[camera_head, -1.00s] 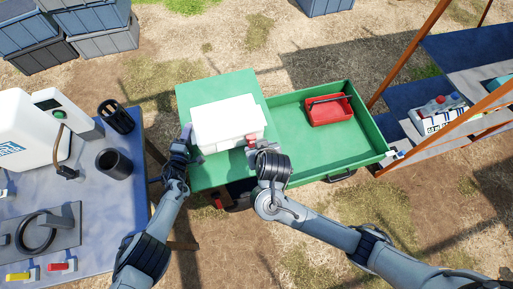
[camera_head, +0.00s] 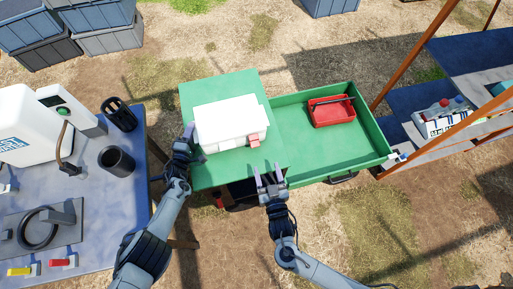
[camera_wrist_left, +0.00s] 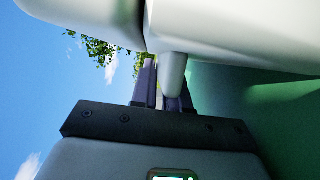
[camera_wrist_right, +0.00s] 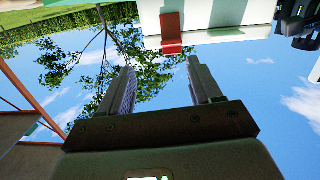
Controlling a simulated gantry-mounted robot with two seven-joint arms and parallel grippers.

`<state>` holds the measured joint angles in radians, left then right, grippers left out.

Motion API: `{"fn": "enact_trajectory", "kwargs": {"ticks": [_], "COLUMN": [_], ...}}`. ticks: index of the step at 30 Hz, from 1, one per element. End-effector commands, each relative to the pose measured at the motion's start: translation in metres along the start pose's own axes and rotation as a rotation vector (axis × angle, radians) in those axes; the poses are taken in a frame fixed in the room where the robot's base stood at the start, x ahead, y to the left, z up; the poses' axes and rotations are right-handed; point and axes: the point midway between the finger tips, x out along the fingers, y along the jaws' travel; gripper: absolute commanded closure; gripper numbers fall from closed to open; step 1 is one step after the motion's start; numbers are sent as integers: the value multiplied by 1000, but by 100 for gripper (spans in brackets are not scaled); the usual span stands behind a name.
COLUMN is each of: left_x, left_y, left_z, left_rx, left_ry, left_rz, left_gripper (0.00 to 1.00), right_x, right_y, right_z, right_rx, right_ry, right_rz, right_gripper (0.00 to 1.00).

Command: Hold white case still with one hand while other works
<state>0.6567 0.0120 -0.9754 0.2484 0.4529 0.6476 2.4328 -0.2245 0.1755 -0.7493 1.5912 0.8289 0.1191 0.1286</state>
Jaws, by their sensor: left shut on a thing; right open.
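The white case (camera_head: 228,120) sits on the green top of the cart, lid down, with a red latch (camera_head: 254,140) at the right end of its front side. My left gripper (camera_head: 188,134) is at the case's left side, shut on part of it; in the left wrist view the fingers (camera_wrist_left: 163,88) meet at a white edge. My right gripper (camera_head: 269,178) is open and empty, in front of the case and below the latch in the picture. In the right wrist view the open fingers (camera_wrist_right: 160,88) show apart, with the red latch (camera_wrist_right: 171,30) beyond them.
An open green drawer (camera_head: 330,155) with a red toolbox (camera_head: 331,111) lies right of the case. A blue table (camera_head: 85,215) with a black cup (camera_head: 116,160) stands left. A shelf unit (camera_head: 440,135) stands at the right.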

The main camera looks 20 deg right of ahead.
Motion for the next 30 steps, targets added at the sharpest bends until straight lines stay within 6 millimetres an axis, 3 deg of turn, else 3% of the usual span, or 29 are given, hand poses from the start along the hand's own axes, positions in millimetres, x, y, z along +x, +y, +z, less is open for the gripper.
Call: {"fn": "enact_trajectory", "kwargs": {"ticks": [5, 10, 30], "left_x": [0, 0, 0], "left_y": [0, 0, 0], "left_z": [0, 0, 0], "left_rx": [0, 0, 0], "left_ry": [0, -1, 0], "left_rz": [0, 0, 0], "left_gripper": [100, 100, 100], "right_x": [-17, -13, 84], "right_y": [-7, -11, -17], "right_z": [6, 7, -2], "right_rx": [31, 43, 42], "right_ry": [59, 81, 81], "right_rz": [-48, -65, -66], "right_gripper": [36, 36, 36]}}
